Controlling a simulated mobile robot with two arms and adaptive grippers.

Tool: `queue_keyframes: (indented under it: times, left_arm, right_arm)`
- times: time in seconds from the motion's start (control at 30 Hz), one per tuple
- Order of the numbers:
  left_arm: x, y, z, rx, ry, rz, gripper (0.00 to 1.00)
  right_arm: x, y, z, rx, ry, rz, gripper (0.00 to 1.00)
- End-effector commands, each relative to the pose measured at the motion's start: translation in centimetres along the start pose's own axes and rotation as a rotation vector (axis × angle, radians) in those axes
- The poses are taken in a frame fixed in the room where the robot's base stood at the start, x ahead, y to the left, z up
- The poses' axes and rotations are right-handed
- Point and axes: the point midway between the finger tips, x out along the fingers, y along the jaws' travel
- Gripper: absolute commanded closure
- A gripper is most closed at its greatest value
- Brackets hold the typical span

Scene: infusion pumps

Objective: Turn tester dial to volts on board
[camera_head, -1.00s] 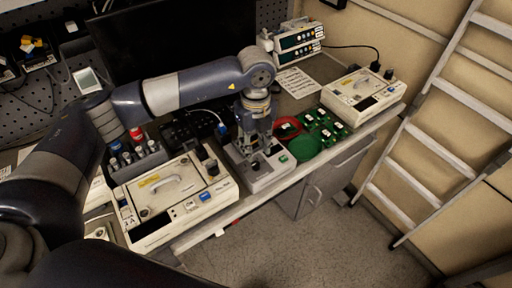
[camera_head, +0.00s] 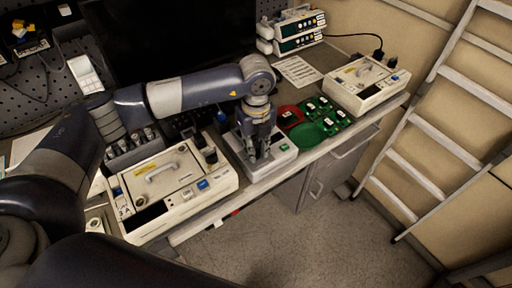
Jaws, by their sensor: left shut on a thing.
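The tester (camera_head: 278,161) is a pale grey box with a green button, near the front edge of the bench. My left gripper (camera_head: 258,154) points down over the top of the tester. It is shut on the tester dial, which its fingers mostly hide; the dial's setting cannot be read. Several green circuit boards (camera_head: 327,120) lie to the right of the tester. My right gripper is not in view.
Cream pump units stand left (camera_head: 163,207) and right (camera_head: 365,84) on the bench. A dark monitor (camera_head: 170,40) stands behind my arm. A ladder (camera_head: 440,120) leans at the right.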

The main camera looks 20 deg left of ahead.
Motion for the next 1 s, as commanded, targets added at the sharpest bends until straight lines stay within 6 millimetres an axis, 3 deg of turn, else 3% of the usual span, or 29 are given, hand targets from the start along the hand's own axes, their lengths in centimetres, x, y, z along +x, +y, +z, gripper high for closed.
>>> queue_keyframes:
  times: [0.2,1.0]
  left_arm:
    - [0.0,-0.1,0.1,0.127,-0.002,-0.004,1.0]
    - [-0.2,-0.2,0.1,0.588,-0.005,-0.007,1.0]
  right_arm:
    - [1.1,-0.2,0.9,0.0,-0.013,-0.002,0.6]
    - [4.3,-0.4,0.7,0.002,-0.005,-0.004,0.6]
